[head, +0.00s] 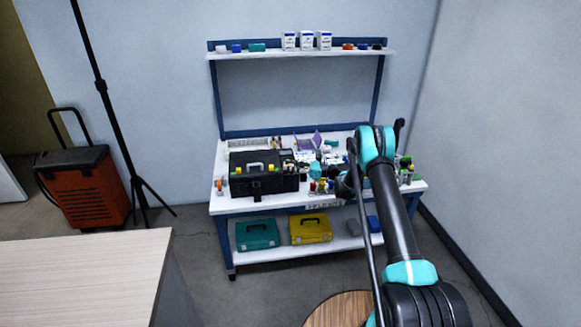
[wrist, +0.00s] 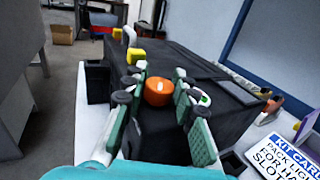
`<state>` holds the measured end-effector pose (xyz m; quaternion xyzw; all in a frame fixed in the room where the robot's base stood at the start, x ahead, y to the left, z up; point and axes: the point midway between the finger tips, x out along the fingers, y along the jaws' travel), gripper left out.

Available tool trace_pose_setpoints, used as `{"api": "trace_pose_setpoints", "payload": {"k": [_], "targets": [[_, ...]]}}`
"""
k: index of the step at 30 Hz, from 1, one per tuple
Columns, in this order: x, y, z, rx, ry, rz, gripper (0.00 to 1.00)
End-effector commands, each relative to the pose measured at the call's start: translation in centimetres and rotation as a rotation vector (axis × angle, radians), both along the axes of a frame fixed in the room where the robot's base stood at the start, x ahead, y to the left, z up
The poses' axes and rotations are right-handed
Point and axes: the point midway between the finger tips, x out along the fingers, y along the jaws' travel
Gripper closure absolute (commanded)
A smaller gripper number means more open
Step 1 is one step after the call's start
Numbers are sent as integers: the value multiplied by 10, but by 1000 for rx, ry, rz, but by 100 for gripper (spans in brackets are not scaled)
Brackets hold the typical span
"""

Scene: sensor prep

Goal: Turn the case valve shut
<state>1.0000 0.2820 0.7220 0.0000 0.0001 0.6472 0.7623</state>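The black case (head: 262,184) stands on the left part of the workbench, with a grey handle and yellow latches on it. In the wrist view the case (wrist: 215,92) has an orange knob with a white mark, which looks like the valve (wrist: 158,92), on the side facing me. My gripper (wrist: 160,80) has its green-padded fingers apart, one on each side of the knob. Narrow gaps seem to show between pads and knob; contact is hard to tell. In the head view my gripper (head: 345,186) is right of the case, small and partly hidden by my arm.
A printed kit card (wrist: 288,150) lies right of my gripper. Small bottles and parts crowd the bench (head: 222,205) right of the case. A teal case (head: 257,236) and a yellow case (head: 310,229) sit on the lower shelf. A wooden table (head: 85,270) stands front left.

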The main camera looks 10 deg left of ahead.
Motion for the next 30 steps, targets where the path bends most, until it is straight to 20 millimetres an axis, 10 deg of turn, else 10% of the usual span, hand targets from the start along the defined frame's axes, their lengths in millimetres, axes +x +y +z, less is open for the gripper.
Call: {"api": "trace_pose_setpoints", "payload": {"k": [6,30], "targets": [[0,0,0,0,0,0,100],[-3,1,0,0,0,-402,100]]}}
